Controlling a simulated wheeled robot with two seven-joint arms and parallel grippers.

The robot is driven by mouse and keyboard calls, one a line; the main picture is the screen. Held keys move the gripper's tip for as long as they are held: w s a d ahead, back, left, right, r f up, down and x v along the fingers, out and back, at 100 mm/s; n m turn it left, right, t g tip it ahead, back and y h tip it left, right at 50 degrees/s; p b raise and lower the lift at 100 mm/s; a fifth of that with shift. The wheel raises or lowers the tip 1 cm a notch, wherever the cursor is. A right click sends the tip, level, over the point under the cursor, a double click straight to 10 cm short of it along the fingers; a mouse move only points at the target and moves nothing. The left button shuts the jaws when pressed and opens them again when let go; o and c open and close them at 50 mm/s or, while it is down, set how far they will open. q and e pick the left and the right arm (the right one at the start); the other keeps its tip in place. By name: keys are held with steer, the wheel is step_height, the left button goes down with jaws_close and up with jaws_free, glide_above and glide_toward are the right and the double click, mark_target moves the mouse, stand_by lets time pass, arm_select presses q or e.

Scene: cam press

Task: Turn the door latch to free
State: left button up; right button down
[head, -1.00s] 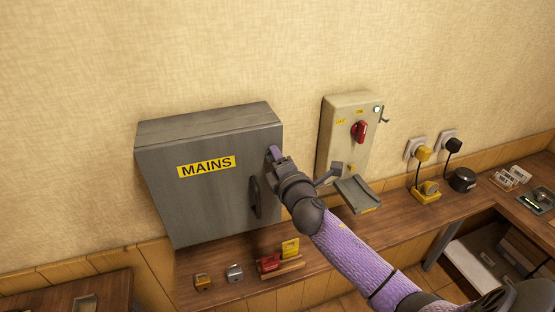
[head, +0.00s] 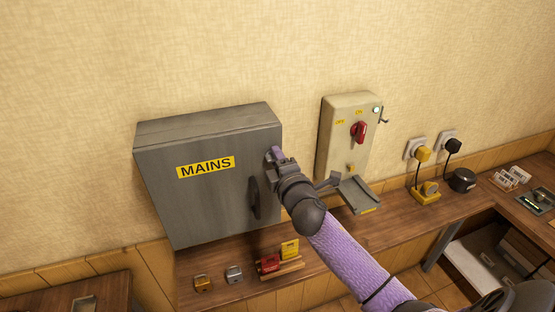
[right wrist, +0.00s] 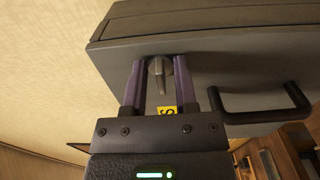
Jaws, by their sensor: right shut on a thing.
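The grey MAINS cabinet (head: 215,205) hangs on the wall, and its door is closed. A dark bar handle (head: 254,198) stands on the right part of the door. The small grey door latch (right wrist: 160,76) shows in the right wrist view, between the purple fingers of my right gripper (right wrist: 160,62). Its lever points down towards the gripper body in that view. In the head view my right gripper (head: 275,154) is at the door's upper right edge and hides most of the latch. My left gripper is not in view.
A beige switch box (head: 335,125) with a red rotary knob (head: 358,131) is on the wall to the right. A grey tray (head: 359,194) is below it. Small padlocks (head: 234,273) and red and yellow blocks sit on the wooden bench below the cabinet.

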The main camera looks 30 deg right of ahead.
steer(key=c, duration=0.7)
jaws_free()
steer(key=shift+c, duration=0.2)
steer(key=v, duration=1)
steer(key=shift+b, duration=0.35)
